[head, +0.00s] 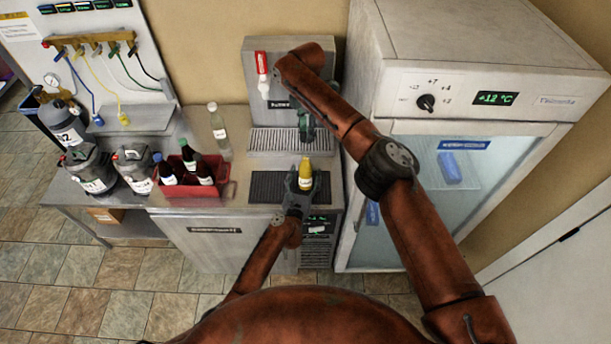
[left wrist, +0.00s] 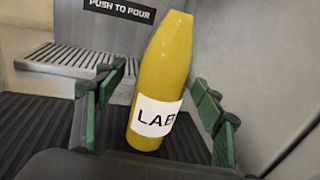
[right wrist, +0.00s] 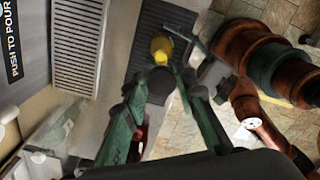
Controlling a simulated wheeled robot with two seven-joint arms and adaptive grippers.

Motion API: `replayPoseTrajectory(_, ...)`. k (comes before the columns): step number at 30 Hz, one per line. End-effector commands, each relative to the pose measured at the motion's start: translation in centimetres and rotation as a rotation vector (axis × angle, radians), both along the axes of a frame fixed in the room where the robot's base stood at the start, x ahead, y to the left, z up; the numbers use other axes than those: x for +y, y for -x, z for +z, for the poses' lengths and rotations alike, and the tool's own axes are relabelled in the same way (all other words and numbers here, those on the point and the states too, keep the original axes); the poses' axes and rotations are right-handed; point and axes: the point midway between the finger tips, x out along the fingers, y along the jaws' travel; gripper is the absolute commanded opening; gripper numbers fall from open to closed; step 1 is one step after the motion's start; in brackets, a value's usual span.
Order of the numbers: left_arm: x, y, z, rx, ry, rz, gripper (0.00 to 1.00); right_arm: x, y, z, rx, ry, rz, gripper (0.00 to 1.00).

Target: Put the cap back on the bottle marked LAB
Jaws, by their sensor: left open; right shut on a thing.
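The yellow bottle marked LAB (head: 305,176) stands on the black ribbed mat (head: 265,186). Its white label faces the left wrist camera (left wrist: 155,118); its top is cut off there. My left gripper (head: 299,188) is open, with its fingers on either side of the bottle, apart from it in the left wrist view (left wrist: 155,105). My right gripper (head: 305,130) is above and behind the bottle, in front of the dispenser. It is shut on a small dark round thing (right wrist: 160,87), apparently the cap. The yellow bottle (right wrist: 161,46) shows beyond its fingertips.
The dispenser (head: 262,90) with its drip grate stands behind the mat. A red crate (head: 222,190) of dark bottles and a clear bottle (head: 220,130) are to the left. Grey canisters (head: 133,170) stand farther left. A glass-door fridge (head: 470,60) stands at the right.

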Motion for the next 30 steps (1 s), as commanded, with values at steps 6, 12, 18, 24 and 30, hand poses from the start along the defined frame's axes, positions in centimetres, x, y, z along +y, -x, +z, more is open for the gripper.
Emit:
replayPoseTrajectory(6,-0.32,-1.18,-0.04,0.001,0.000,-0.001,0.63,0.01,0.01,0.00,0.000,0.000,0.000,0.18)
replayPoseTrajectory(12,-0.31,-1.24,-0.03,0.001,0.000,-0.001,0.63,0.01,0.01,0.00,0.000,0.000,0.000,0.18)
replayPoseTrajectory(18,-0.31,-1.23,-0.02,0.001,0.000,-0.001,0.55,0.01,0.01,0.00,0.000,0.000,0.000,0.18)
replayPoseTrajectory(24,-0.29,-1.23,-0.02,0.001,0.000,-0.001,0.41,0.01,0.01,0.00,0.000,0.000,0.000,0.18)
replayPoseTrajectory(30,-0.29,-1.23,-0.02,0.001,-0.001,-0.001,0.27,0.01,0.01,0.00,0.000,0.000,0.000,0.18)
